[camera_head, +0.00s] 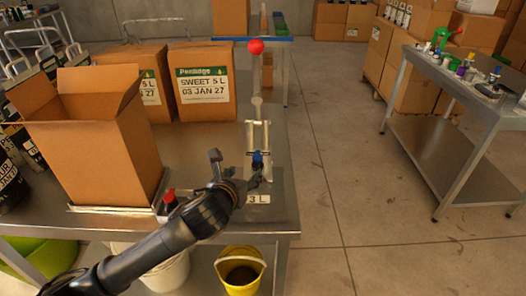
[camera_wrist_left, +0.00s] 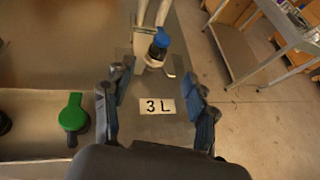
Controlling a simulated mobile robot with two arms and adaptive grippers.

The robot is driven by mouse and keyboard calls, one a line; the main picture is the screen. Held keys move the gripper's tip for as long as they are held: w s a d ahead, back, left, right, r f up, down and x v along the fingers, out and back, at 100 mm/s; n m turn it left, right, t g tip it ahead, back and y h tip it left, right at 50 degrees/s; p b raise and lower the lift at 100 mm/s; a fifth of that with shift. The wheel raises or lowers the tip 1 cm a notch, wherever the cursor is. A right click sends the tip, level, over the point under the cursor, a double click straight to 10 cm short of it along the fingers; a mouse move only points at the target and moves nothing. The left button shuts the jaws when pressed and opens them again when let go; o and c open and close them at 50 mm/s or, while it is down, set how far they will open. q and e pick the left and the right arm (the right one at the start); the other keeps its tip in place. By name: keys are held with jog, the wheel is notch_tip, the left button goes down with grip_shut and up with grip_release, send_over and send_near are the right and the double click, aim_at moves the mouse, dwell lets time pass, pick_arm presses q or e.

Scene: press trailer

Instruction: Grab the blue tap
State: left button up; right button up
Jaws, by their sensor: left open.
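The blue tap (camera_head: 258,157) sits low on a pale upright stand (camera_head: 250,137) near the table's right edge. In the left wrist view the blue tap (camera_wrist_left: 161,39) has a dark body below it and shows beyond my fingertips, near the top of the picture. My left gripper (camera_head: 236,172) is open and empty, close to the front left of the stand. In the left wrist view its two fingers (camera_wrist_left: 155,82) are spread on either side of a "3 L" label (camera_wrist_left: 157,106). The tap is apart from both fingers. My right gripper is not in view.
An open carton (camera_head: 110,150) stands on the metal table to the left, with closed cartons (camera_head: 202,85) behind. A red-topped item (camera_head: 169,196) is near my arm. A green-handled part (camera_wrist_left: 72,118) lies left in the wrist view. A yellow bucket (camera_head: 240,275) is below.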

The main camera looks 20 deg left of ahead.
aim_at(257, 158)
pick_arm(q)
jog(key=x, duration=0.7)
jog(key=shift+w+r, duration=0.1)
jog(key=shift+r, duration=0.25)
jog(key=shift+x, duration=1.1)
jog(key=p+x, duration=0.1)
jog(key=x, duration=0.3)
jog(key=shift+r, duration=0.1)
jog(key=shift+w, duration=0.35)
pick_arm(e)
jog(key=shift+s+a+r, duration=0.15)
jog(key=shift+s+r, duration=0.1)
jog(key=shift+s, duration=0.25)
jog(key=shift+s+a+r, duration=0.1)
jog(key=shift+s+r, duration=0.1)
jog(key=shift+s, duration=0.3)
pick_arm(q)
jog(key=c, duration=1)
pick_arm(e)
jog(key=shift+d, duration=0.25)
